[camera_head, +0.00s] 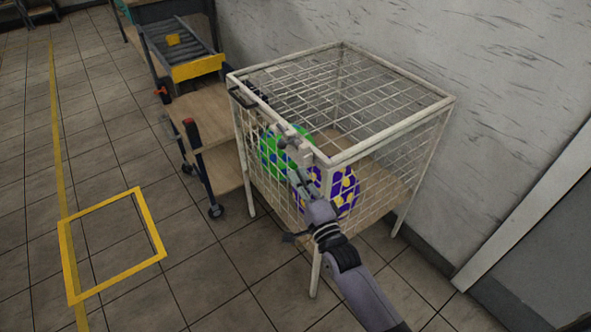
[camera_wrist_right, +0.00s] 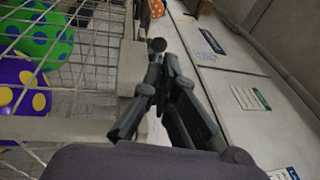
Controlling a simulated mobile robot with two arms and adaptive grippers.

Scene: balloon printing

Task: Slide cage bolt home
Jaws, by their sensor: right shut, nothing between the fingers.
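The white wire cage (camera_head: 345,157) stands against the wall. Its bolt (camera_head: 291,134) is a grey bar along the top front edge of the cage; how far it is slid in is too small to tell. In the right wrist view, a dark round bolt knob (camera_wrist_right: 158,45) shows just beyond my fingertips. My right gripper (camera_head: 293,173) is at the cage front, just below the bolt. Its dark fingers are shut and empty (camera_wrist_right: 163,62), close to the knob; I cannot tell whether they touch it. My left gripper is out of view.
A green-and-blue balloon (camera_head: 270,157) and a purple-and-yellow balloon (camera_head: 345,190) are inside the cage. A wooden cart (camera_head: 208,106) stands close left of the cage. A yellow floor square (camera_head: 66,255) lies on open tiled floor at left.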

